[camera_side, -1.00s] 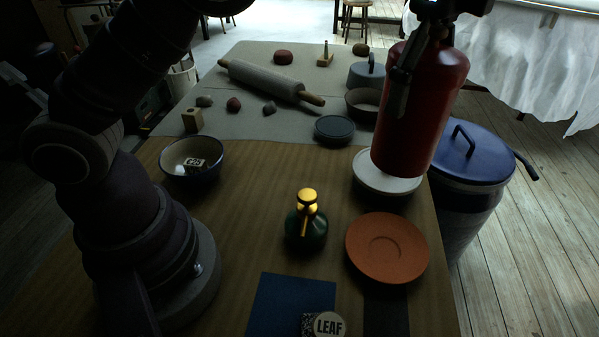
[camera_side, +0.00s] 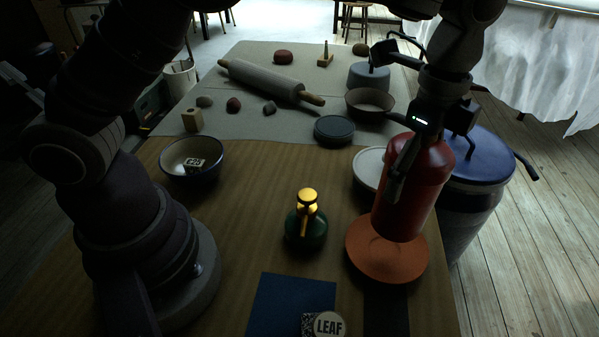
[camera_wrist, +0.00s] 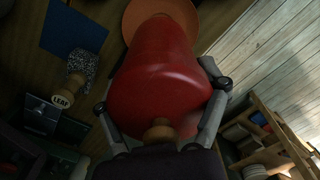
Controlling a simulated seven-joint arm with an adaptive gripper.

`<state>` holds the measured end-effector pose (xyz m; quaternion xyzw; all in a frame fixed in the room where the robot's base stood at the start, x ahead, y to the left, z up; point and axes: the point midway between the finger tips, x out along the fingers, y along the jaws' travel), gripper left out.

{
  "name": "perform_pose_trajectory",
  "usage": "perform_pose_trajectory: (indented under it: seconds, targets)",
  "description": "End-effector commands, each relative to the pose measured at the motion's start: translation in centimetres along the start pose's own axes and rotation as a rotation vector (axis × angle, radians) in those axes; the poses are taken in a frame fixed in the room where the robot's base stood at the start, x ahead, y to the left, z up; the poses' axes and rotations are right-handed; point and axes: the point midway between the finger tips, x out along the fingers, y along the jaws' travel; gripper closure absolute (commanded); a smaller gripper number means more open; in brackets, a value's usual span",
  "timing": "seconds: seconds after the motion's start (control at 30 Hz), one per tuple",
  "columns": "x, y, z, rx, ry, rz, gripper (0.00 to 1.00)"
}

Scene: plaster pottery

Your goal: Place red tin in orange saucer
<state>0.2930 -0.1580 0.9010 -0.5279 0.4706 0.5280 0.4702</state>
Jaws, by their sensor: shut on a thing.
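The red tin (camera_side: 418,190) is a large red cylinder with a rounded top, held upright by my gripper (camera_side: 400,165). In the side view its lower end overlaps the orange saucer (camera_side: 372,268); I cannot tell whether it touches. The saucer lies on the wooden table, its right and back part hidden by the tin. In the wrist view the red tin (camera_wrist: 160,75) fills the middle between the fingers of my gripper (camera_wrist: 165,100), which are shut on its sides. The orange saucer (camera_wrist: 150,12) shows beyond it.
A green and gold bottle (camera_side: 306,225) stands left of the saucer. A white plate (camera_side: 367,165) lies behind it, partly hidden by the tin. A blue-lidded bin (camera_side: 480,165) stands off the table's right edge. A stamp marked LEAF (camera_side: 328,323) and a blue mat (camera_side: 285,303) are in front.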

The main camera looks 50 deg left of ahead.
Motion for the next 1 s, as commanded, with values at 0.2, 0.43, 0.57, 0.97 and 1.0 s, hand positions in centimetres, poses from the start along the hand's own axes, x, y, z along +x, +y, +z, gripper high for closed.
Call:
perform_pose_trajectory:
  seconds: [0.2, 0.43, 0.57, 0.97, 1.0]
  targets:
    - [4.1, 0.1, 0.1, 0.000, -0.003, 0.003, 0.67]
    - [6.4, 0.0, 0.0, 0.000, 0.001, -0.001, 0.67]
    - [6.4, 0.0, 0.0, 0.000, 0.001, -0.001, 0.67]
    - [6.9, 0.0, 0.0, 0.000, 0.000, 0.000, 0.03]
    - [6.9, 0.0, 0.0, 0.000, 0.000, 0.000, 0.00]
